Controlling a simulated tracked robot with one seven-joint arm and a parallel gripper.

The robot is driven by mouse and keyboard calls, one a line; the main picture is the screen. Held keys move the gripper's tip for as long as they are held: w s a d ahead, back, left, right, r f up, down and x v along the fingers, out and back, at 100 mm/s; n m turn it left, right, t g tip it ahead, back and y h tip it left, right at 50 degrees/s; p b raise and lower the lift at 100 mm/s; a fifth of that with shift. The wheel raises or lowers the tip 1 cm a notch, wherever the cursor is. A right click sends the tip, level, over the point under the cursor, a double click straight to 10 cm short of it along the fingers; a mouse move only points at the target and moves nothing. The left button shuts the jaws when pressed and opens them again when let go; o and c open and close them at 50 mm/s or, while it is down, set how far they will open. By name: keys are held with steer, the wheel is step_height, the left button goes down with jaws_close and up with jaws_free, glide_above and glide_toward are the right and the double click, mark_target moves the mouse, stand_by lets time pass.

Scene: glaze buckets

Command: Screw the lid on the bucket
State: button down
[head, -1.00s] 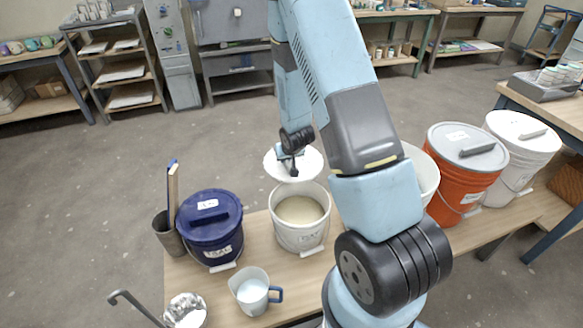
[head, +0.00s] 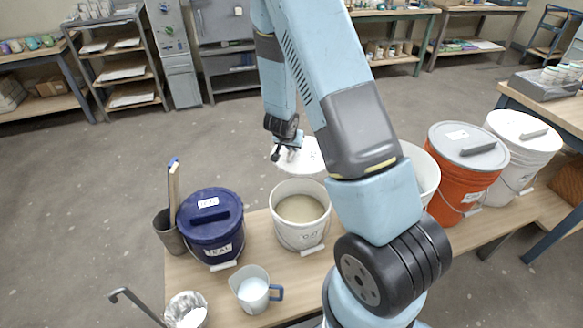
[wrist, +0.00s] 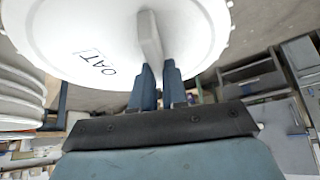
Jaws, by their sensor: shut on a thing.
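The white lid (head: 308,154) is in the air above and behind the open white bucket (head: 290,237) in the head view, clear of its rim. The bucket stands upright on the bench with pale beige glaze inside; its label is too small to read surely. My gripper (head: 283,154) is shut on the lid's raised bar handle. In the wrist view the lid (wrist: 95,45) fills the top, marked OAT, with its handle (wrist: 149,35) at the tips of my gripper's fingers (wrist: 158,72). Part of the lid is hidden by my arm in the head view.
A lidded blue bucket (head: 210,232) stands left of the open one. A white jug (head: 253,290) is in front. A white bucket (head: 422,172), partly behind my arm, an orange bucket (head: 462,170) and a lidded white bucket (head: 522,150) stand to the right.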

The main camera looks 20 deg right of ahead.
mark_target(303, 174)
steer(key=m, duration=0.1)
steer(key=s+m+h, duration=0.1)
steer(key=m+g, duration=0.1)
steer(key=shift+s+d+r, duration=0.35)
steer(key=s+m, duration=0.1)
steer(key=s+m+g+h, duration=0.1)
steer(key=s+m+g, duration=0.1)
steer(key=s+m, duration=0.1)
steer(key=shift+a, duration=0.25)
steer(key=s+a+m, duration=0.1)
steer(key=s, duration=0.1)
steer(key=s+a+m+g, duration=0.2)
steer(key=s+m, duration=0.1)
steer(key=shift+s+h, duration=0.3)
steer(key=shift+h, duration=0.1)
step_height(303, 174, down, 6)
steer(key=shift+s+a, duration=0.1)
steer(key=shift+a, duration=0.1)
stand_by(0.6)
steer(key=shift+f, duration=0.85)
stand_by(1.6)
steer(key=c, duration=1.1)
jaws_free()
steer(key=shift+o, duration=0.2)
